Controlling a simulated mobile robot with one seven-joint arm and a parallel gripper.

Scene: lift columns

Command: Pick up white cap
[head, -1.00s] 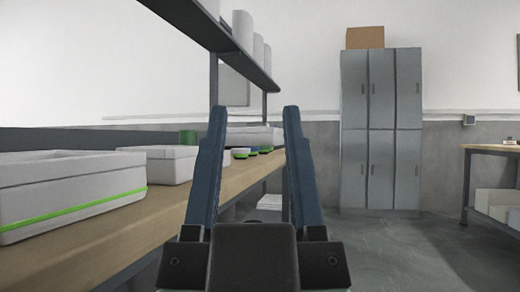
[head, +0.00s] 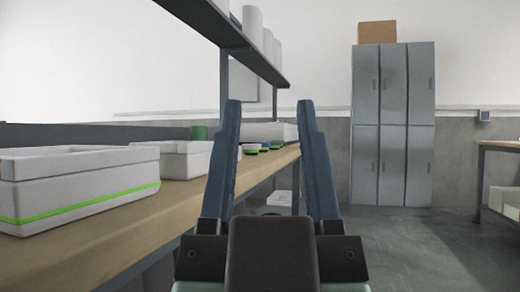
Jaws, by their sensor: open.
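My gripper (head: 269,108) is open and empty, its two blue fingers pointing away from me and upright in the head view. I cannot make out a clear white cap. The gripper is apart from everything on the bench.
A green cylinder (head: 198,132) stands farther back. A shelf (head: 225,32) with white cylinders hangs above. Grey lockers (head: 392,125) and open floor (head: 420,245) lie at right.

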